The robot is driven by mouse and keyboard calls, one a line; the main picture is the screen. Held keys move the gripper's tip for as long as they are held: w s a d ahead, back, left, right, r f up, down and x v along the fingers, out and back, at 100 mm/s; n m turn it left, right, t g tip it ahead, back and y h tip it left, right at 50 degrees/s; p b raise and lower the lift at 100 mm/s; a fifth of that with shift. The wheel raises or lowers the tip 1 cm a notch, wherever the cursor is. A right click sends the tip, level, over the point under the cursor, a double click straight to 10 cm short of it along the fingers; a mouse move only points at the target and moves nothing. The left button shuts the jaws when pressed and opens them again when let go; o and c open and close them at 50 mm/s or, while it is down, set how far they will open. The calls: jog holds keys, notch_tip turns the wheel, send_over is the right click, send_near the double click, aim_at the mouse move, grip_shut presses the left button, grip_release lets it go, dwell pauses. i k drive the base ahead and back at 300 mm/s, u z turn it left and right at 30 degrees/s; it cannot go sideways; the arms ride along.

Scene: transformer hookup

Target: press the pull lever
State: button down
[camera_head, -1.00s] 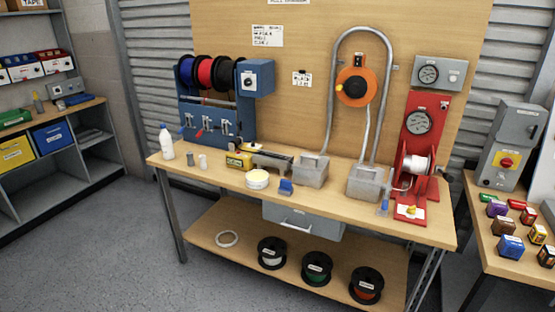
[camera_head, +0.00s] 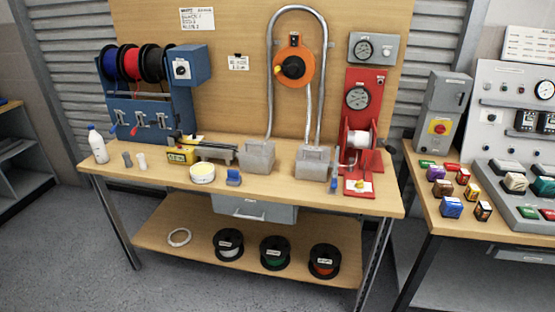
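A red stand (camera_head: 373,88) with a round gauge (camera_head: 357,97) and a white spool (camera_head: 358,139) is at the right end of the workbench. A small crank or lever with a dark knob (camera_head: 390,147) sticks out at its right side. A yellow knob (camera_head: 360,184) sits on a white plate at the stand's red foot. No readable label shows which of these is the pull lever. The blue rack at the left also carries several small levers (camera_head: 143,120), one with a red tip. My gripper is not in view.
A second bench (camera_head: 440,222) with small boxes stands right. Grey floor (camera_head: 60,270) is open in front.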

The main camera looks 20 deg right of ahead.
aim_at(380, 142)
jog(key=z, duration=0.7)
jog(key=i, duration=1.05)
jog(key=u, duration=0.05)
